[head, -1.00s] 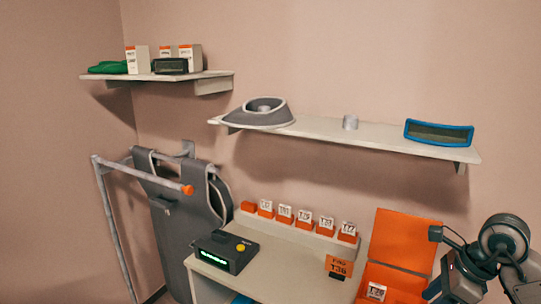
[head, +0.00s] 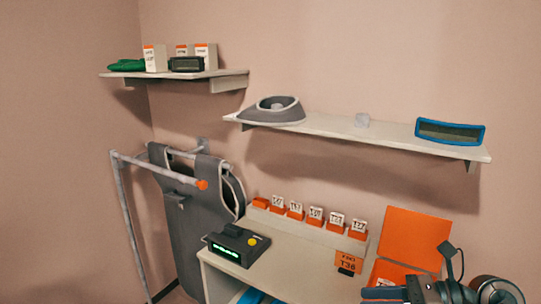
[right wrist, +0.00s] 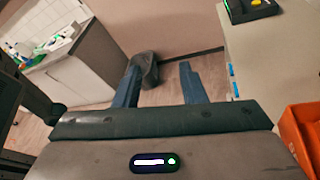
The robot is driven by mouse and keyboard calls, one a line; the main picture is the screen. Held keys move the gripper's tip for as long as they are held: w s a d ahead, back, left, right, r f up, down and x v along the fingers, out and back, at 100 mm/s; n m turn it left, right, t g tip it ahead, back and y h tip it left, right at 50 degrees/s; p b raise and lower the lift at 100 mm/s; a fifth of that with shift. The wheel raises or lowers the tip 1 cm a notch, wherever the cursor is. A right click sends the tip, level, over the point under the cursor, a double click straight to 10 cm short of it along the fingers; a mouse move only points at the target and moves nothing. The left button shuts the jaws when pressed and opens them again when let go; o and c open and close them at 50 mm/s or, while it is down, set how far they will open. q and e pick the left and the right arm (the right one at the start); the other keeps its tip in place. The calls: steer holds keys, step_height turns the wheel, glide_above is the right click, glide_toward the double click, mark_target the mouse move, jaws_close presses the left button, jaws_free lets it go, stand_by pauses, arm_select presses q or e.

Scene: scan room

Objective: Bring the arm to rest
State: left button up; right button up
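My right arm comes in at the lower right of the head view, with its gripper (head: 385,292) low in front of the orange case (head: 412,238) and covering part of it. I cannot tell from that view whether it touches the case. In the right wrist view the two fingers of the right gripper (right wrist: 160,84) stand apart with floor and a dark grey object (right wrist: 148,70) seen beyond the gap, so it is open and empty. My left gripper is in neither view.
A counter (head: 275,268) carries a black device with a green display (head: 234,245) and a row of orange-based tags (head: 315,217). Wall shelves (head: 335,128) hang above. A rack (head: 130,215) with a grey apron stands left. The wrist view shows a white cabinet (right wrist: 85,70) and an orange bin (right wrist: 302,130).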

step_height(320, 180, up, 7)
steer(key=d+m+t+y, duration=0.1)
steer(key=d+m+t, duration=0.2)
steer(key=m+t, duration=1.2)
steer(key=d+f+m+g+h, duration=0.1)
steer(key=d+f+m+h, duration=0.4)
steer(key=f+m+h, duration=0.5)
steer(key=d+f+m+g+h, duration=0.1)
steer(key=d+f+m+h, duration=0.4)
steer(key=m+h, duration=0.65)
steer(key=s+a+f+m+g+y, duration=0.3)
steer(key=s+f+m+g, duration=0.3)
steer(key=s+f, duration=0.4)
steer(key=s+a+f+m+g+y, duration=0.2)
steer(key=s+f+m+g+y, duration=0.1)
steer(key=s+f+g, duration=0.65)
step_height(320, 180, down, 30)
steer(key=s+d, duration=0.1)
steer(key=d, duration=0.2)
steer(key=s+f, duration=1.9)
steer(key=f, duration=0.1)
steer(key=shift+d+f+m+g, duration=0.15)
steer(key=shift+d+m+g, duration=0.2)
steer(key=shift+d+g, duration=0.1)
